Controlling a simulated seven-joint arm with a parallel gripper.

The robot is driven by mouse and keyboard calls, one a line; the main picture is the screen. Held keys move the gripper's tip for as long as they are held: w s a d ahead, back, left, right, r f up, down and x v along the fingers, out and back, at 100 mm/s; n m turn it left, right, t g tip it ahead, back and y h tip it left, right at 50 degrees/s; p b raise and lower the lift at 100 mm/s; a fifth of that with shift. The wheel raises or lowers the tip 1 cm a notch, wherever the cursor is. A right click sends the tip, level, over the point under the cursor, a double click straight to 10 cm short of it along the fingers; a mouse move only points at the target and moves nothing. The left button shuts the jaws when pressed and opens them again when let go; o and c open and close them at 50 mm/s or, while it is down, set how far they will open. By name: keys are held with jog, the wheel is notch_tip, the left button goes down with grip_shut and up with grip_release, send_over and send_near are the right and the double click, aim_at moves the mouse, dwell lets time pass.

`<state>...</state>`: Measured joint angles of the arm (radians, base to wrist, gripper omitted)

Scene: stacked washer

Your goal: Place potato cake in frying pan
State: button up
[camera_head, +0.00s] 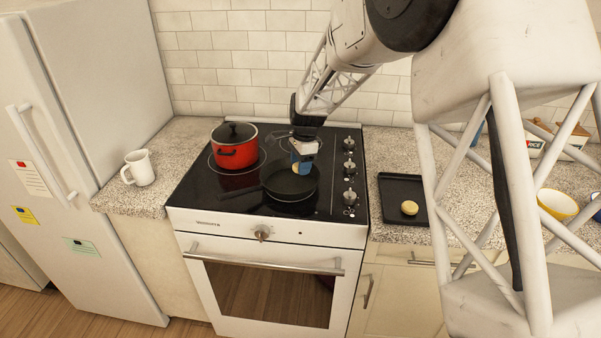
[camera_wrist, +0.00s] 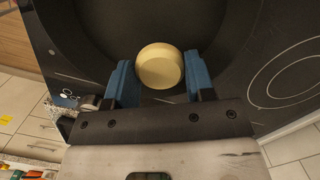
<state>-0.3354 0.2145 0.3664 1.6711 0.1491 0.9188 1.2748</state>
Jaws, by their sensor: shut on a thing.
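A round yellow potato cake (camera_wrist: 160,66) is held between the blue fingers of my gripper (camera_wrist: 158,82) in the wrist view. In the head view my gripper (camera_head: 302,160) points down over the black frying pan (camera_head: 279,187) on the stove's cooktop. The held cake (camera_head: 295,168) shows only as a small pale patch at the fingertips there. In the wrist view the dark pan (camera_wrist: 110,25) lies behind the cake. I cannot tell whether the cake touches the pan. A second potato cake (camera_head: 409,208) lies on the black tray (camera_head: 392,186) to the right.
A red pot (camera_head: 234,152) with a black lid stands on the cooktop, left of the pan. A white mug (camera_head: 141,168) is on the left counter. A yellow bowl (camera_head: 556,204) is on the right counter. Stove knobs (camera_head: 349,166) line the cooktop's right side.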

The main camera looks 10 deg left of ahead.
jog(key=shift+f, duration=1.65)
jog(key=shift+f, duration=0.2)
jog(key=o, duration=0.9)
jog(key=shift+r, duration=0.2)
jog(key=r, duration=0.8)
jog(key=d+r, duration=0.1)
jog(key=r, duration=0.3)
jog(key=shift+w+d, duration=0.1)
jog(key=shift+w, duration=0.25)
jog(key=shift+d, duration=0.1)
